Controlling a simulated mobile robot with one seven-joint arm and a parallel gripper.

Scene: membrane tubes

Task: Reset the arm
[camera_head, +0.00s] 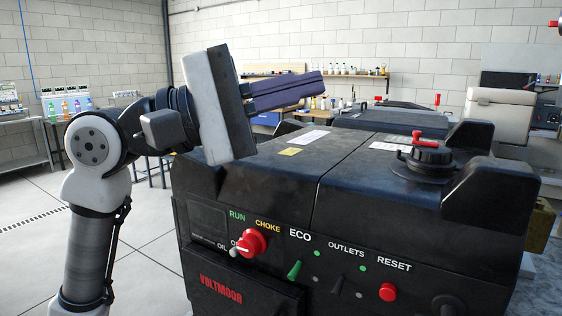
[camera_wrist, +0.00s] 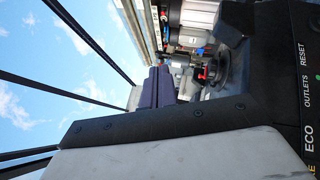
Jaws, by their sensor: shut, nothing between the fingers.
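My arm rises at the left of the head view and bends to the right at its top. My gripper (camera_head: 316,84) points right, its dark purple fingers closed together with nothing between them. It is held in the air above the black generator (camera_head: 345,215), apart from it. In the wrist view my gripper (camera_wrist: 157,76) shows as closed purple fingers past the pale wrist housing. The wrist picture is turned sideways, with sky through windows at its left.
The generator's front has a red choke knob (camera_head: 251,242), green and dark switches, and a red reset button (camera_head: 388,292). A black cap with a red lever (camera_head: 428,152) stands on its top. A shelf of bottles (camera_head: 345,74) is on the back wall. Open floor lies at left.

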